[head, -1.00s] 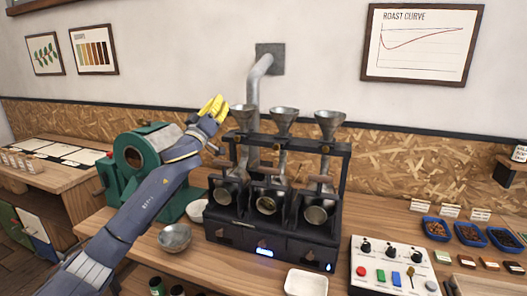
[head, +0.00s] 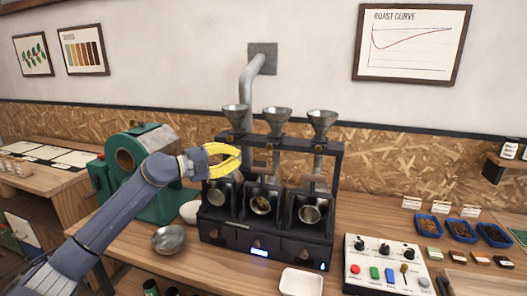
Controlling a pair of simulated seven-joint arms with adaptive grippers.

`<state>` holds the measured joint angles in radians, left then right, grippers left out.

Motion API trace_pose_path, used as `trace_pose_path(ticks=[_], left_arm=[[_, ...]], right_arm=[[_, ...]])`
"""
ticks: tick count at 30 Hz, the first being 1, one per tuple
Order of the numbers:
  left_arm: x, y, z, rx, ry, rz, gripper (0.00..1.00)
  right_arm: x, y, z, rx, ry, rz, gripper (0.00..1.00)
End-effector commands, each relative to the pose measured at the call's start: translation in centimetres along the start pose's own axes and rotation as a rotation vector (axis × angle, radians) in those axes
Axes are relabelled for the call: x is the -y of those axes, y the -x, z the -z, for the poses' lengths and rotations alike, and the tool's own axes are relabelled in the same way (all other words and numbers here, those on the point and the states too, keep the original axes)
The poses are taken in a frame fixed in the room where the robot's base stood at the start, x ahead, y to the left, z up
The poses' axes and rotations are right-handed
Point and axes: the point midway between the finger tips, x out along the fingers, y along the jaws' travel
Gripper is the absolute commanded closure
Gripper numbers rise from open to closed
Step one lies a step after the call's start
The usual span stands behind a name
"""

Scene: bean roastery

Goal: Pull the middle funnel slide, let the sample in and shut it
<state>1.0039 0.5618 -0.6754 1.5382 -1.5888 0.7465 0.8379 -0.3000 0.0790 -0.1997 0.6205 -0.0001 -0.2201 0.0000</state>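The sample roaster (head: 215,232) is a dark unit with three drums side by side and a metal funnel above each. The middle funnel (head: 277,118) stands upright between the left funnel (head: 237,116) and the right funnel (head: 322,121). The middle drum (head: 261,205) has a small greenish-brown patch in its mouth. My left gripper (head: 238,158), with yellow fingers, is in front of the frame's left part, below the left funnel and left of the middle one. Its fingertips lie close together; whether they hold anything is unclear. The middle slide is not clear to see. My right gripper is out of view.
A metal bowl (head: 168,239) and a white tray (head: 302,283) stand on the bench in front. A green machine (head: 128,170) stands at left. A control panel (head: 388,270) and blue bean trays (head: 462,230) are at right.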

Motion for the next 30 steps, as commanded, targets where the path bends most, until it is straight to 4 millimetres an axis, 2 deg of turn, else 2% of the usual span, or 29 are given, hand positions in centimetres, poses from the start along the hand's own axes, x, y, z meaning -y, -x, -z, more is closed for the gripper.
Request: trace_pose_path(ticks=[3,8,14,24,30], left_arm=[[-0.7,-0.1,0.5,-0.023,-0.034,-0.029,1.0],[-0.6,-0.9,0.6,-0.026,-0.053,-0.028,1.0],[-0.7,-3.9,0.7,-0.026,-0.051,-0.026,1.0],[-0.8,-10.1,0.9,-0.026,-0.05,-0.026,1.0],[-0.8,-11.5,-0.6,-0.024,-0.048,-0.026,1.0]], right_arm=[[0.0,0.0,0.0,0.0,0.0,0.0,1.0],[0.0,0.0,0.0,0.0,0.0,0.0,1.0],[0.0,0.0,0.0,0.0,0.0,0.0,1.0],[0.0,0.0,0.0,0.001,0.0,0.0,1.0],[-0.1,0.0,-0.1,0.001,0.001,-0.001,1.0]])
